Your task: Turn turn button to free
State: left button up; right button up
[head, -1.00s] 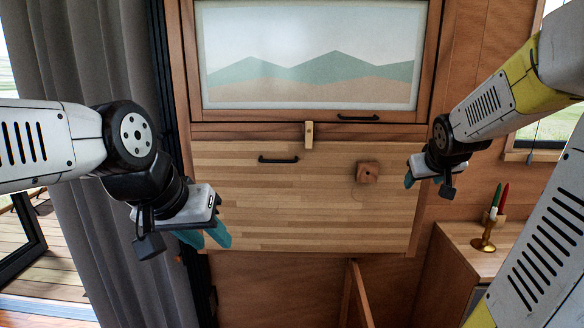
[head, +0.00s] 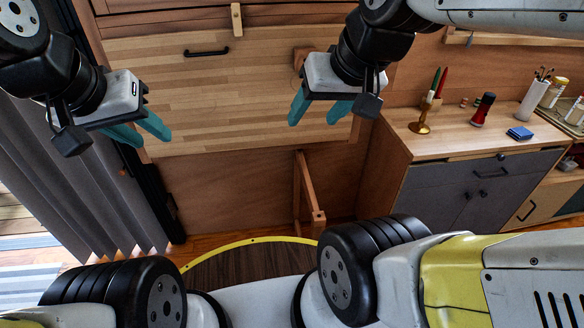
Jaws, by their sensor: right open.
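The turn button (head: 237,17) is a small pale wooden bar at the top edge of the wooden panel (head: 225,110) in the head view. It stands upright, its lower end overlapping the panel. My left gripper (head: 153,141) is open and empty, in front of the panel's lower left part. My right gripper (head: 310,122) is open and empty, with teal fingers pointing down, in front of the panel's right side. It is below and to the right of the turn button and clear of it. It partly hides a wooden block (head: 299,61) on the panel.
A black handle (head: 206,52) is on the panel. A wooden leg frame (head: 307,190) stands below it. At right, a cabinet (head: 440,150) holds a brass candlestick (head: 420,126), a red-and-black item (head: 483,109) and a blue item (head: 520,133). A grey curtain (head: 75,190) hangs at left.

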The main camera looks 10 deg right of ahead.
aim_at(236, 16)
jog(key=i+l+u, duration=0.15)
jog(key=l, duration=0.45)
jog(key=i+l+u, duration=0.1)
jog(key=l, duration=0.5)
jog(key=l+u, duration=0.15)
jog(key=l, duration=0.45)
jog(key=i+j+u, duration=0.1)
jog(key=j+u, duration=0.15)
jog(key=j, duration=0.15)
jog(key=i+j+u, duration=0.25)
jog(key=j, duration=0.15)
jog(key=j+u, duration=0.25)
jog(key=j, duration=0.15)
jog(key=i, duration=0.05)
